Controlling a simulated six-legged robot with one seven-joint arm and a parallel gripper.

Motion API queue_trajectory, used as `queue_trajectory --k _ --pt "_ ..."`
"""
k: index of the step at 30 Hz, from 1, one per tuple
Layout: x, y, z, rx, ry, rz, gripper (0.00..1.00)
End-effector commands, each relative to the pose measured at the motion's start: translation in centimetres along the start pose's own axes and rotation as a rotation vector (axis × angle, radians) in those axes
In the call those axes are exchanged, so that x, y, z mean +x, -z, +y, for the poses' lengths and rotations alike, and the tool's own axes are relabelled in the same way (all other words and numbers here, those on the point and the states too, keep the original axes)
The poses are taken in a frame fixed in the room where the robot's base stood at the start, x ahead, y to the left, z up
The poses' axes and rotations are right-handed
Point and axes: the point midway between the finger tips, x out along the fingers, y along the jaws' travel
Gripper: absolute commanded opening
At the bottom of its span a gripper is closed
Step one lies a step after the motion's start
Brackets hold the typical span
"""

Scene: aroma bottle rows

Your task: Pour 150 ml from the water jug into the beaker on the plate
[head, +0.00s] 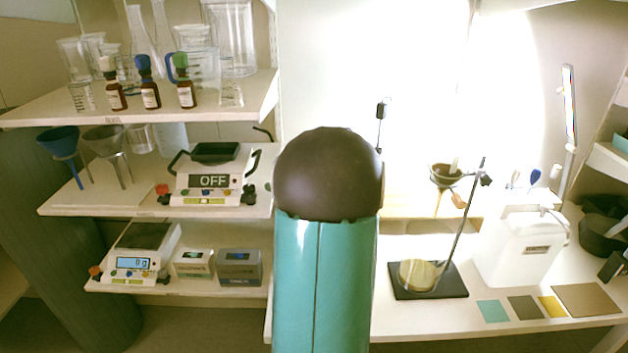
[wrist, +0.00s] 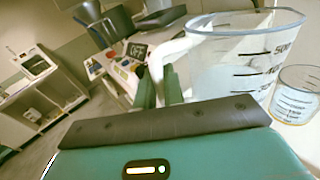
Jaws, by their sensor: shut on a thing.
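In the wrist view, my gripper (wrist: 159,88) is shut on the white handle of a clear jug (wrist: 215,72) with black graduation marks. The jug appears tilted in this view, and I cannot make out its water level. A smaller clear graduated beaker (wrist: 298,98) stands at the right edge, close to the jug; I cannot tell what it rests on. In the head view my own arm fills the middle, and the gripper and jug are hidden.
A device reading OFF (head: 213,182) with a dark top sits on the middle left shelf. A lit scale (head: 138,255) is below it. Bottles (head: 150,85) and glassware crowd the top shelf. A stand with an amber vessel (head: 417,275) and a white canister (head: 520,248) occupy the right counter.

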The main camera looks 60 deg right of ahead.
Motion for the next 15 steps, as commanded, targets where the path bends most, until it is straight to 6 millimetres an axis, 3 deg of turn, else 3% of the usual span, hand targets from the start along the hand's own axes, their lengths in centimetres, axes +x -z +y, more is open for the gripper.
queue_trajectory --k 6,15 --pt "-0.3 -1.3 1.2 -0.140 0.001 -0.029 0.00" --pt "-0.3 -1.4 1.4 -0.161 0.002 -0.033 0.00"
